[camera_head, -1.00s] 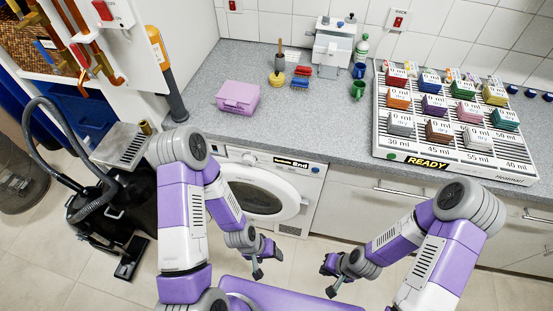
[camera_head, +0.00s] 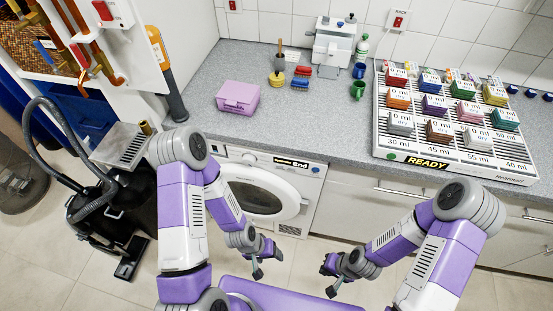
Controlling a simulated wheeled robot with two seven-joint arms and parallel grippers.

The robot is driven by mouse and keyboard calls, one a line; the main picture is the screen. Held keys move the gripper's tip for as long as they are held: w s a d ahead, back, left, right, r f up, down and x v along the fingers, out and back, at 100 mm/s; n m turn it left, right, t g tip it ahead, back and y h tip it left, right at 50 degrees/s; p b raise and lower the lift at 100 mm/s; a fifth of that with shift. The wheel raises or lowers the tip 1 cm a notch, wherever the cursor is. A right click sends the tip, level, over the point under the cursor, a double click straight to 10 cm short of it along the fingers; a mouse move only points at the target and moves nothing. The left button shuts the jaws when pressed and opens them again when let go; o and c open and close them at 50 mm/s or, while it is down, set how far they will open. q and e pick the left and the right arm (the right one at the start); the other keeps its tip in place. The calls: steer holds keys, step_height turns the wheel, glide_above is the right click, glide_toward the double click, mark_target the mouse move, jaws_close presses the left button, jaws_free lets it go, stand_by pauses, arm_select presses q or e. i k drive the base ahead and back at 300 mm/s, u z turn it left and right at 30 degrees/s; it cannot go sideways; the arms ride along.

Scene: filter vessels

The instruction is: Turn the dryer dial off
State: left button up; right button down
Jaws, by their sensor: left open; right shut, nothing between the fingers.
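The white dryer (camera_head: 312,196) stands under the counter, with its round door (camera_head: 290,207) at the front. Its upper panel carries a label reading "End" (camera_head: 298,163) and a small blue spot at the right end. A small dark round shape, possibly the dial (camera_head: 249,159), sits on the panel's left part; its setting is too small to read. My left gripper (camera_head: 266,262) is open and empty, low in front of the dryer and apart from it. My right gripper (camera_head: 330,279) is shut and empty, to the right of the left one, touching nothing.
The grey counter (camera_head: 330,115) holds a purple box (camera_head: 238,97), brushes, cups and a white rack (camera_head: 455,172) labelled READY with several coloured blocks. A black vacuum cleaner (camera_head: 105,210) stands on the floor at left. White cabinets (camera_head: 350,205) are right of the dryer.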

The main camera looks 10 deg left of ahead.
mark_target(248, 160)
steer(key=z, duration=0.35)
steer(key=k, duration=0.2)
steer(key=u, duration=1.5)
steer(key=i, duration=0.5)
